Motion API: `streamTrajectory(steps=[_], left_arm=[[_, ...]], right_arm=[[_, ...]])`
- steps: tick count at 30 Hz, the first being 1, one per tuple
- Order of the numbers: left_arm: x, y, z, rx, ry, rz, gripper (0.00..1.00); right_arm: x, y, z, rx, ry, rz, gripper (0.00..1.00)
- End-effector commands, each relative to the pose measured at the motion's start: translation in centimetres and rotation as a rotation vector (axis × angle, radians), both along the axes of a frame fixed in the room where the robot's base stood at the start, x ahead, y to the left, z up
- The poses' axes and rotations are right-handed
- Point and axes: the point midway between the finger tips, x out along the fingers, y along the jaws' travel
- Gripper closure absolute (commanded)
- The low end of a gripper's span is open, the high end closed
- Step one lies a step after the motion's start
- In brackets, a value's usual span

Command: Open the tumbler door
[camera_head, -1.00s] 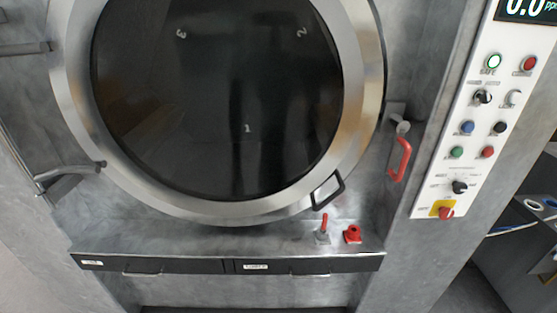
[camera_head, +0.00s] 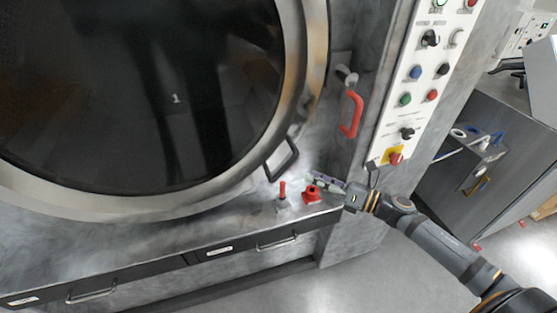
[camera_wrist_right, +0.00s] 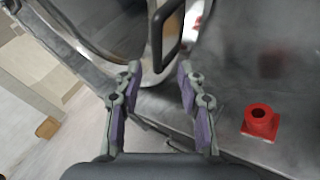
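The tumbler door (camera_head: 300,75) is a large round dark window in a broad metal ring, and it looks closed. Its black loop handle (camera_head: 284,160) sits at the ring's lower right; in the right wrist view the handle (camera_wrist_right: 168,38) is ahead of the fingers at the top centre. My right gripper (camera_head: 318,180) comes in from the lower right, close to the handle in the head view. In the right wrist view the gripper (camera_wrist_right: 160,85) is open, with nothing between its fingers and the handle beyond the tips. My left gripper is not in view.
A red lever handle (camera_head: 351,115) hangs right of the door. A red fitting (camera_head: 311,194) and a red-topped valve (camera_head: 282,192) stand on the ledge by my right gripper. The control panel (camera_head: 420,85) is to the right. Drawers (camera_head: 240,247) lie below.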

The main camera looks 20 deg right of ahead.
Motion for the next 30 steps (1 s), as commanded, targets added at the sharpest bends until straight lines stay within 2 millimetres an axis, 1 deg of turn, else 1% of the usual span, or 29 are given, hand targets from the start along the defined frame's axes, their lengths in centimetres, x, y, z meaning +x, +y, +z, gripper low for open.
streamTrajectory(steps=[3, 7, 13, 15, 24, 27, 30], left_arm=[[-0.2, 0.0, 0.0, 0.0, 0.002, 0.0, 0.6], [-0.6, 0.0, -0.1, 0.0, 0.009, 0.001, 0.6], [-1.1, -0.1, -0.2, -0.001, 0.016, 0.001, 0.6], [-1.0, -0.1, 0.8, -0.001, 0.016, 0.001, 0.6], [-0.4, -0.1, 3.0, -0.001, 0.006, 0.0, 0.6], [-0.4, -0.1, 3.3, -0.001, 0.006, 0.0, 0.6], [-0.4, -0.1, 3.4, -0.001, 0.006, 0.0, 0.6]], right_arm=[[-0.1, 0.3, 0.2, -0.01, -0.01, 0.01, 0.61], [0.3, 0.6, 0.3, -0.003, -0.013, 0.008, 0.61], [2.0, 2.1, 0.3, 0.002, -0.011, 0.003, 0.61], [3.0, 2.8, 0.8, 0.007, -0.013, 0.0, 0.61], [6.6, 6.3, 0.6, 0.004, -0.006, 0.002, 0.61], [7.3, 7.0, 0.4, 0.001, -0.007, 0.003, 0.61], [7.5, 7.3, 0.2, -0.001, -0.005, 0.005, 0.61]])
